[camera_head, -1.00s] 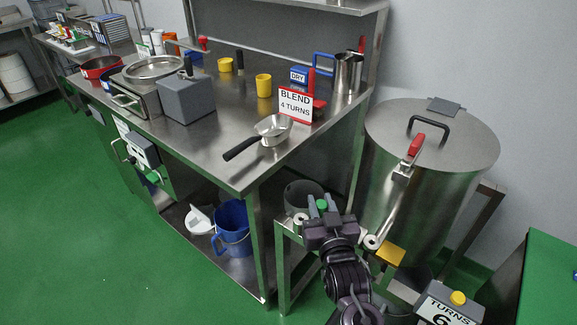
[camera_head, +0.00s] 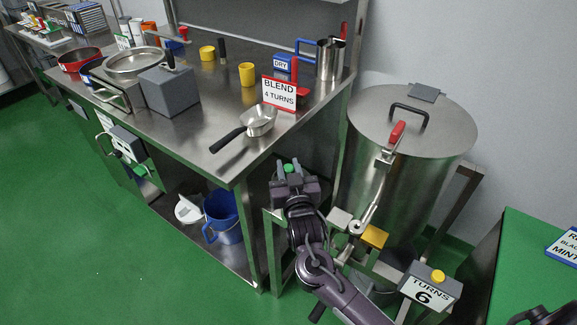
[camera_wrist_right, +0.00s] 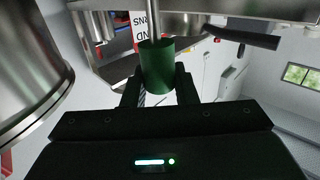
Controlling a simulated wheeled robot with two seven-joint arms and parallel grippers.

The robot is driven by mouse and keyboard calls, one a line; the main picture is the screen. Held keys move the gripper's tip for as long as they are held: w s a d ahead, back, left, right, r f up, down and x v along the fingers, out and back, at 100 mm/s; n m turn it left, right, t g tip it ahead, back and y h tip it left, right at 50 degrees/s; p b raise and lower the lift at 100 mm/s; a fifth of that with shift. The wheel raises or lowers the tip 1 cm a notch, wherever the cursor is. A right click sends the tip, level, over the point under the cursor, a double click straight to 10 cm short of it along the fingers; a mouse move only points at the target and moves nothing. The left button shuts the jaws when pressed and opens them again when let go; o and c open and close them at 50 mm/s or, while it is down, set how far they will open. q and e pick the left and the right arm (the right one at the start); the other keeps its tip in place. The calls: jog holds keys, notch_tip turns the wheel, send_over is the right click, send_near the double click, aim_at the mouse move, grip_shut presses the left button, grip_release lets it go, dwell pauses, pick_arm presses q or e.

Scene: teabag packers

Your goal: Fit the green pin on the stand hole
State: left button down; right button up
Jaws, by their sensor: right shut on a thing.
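The green pin (camera_wrist_right: 157,68) shows in the right wrist view as a green cylinder with a metal shaft running up out of the picture. My right gripper (camera_wrist_right: 158,92) is shut on the green part, with a finger on either side. In the head view the green end (camera_head: 288,168) shows between the fingers of my right gripper (camera_head: 288,175), in front of the low metal stand beside the drum. The gripper and arm cover part of that stand. I cannot make out the stand hole or whether the pin touches it.
A big steel drum (camera_head: 408,170) with a red-handled crank (camera_head: 397,133) stands just right of my gripper. The steel workbench (camera_head: 200,140) is to the left, with a blue jug (camera_head: 222,215) on its lower shelf. A "TURNS 6" box (camera_head: 431,288) is lower right.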

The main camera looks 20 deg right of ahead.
jog(key=shift+f+b, duration=1.6)
jog(key=shift+f, duration=1.15)
jog(key=shift+p, duration=0.7)
jog(key=shift+f+b, duration=1.25)
jog(key=shift+f, duration=0.5)
jog(key=shift+f, duration=0.1)
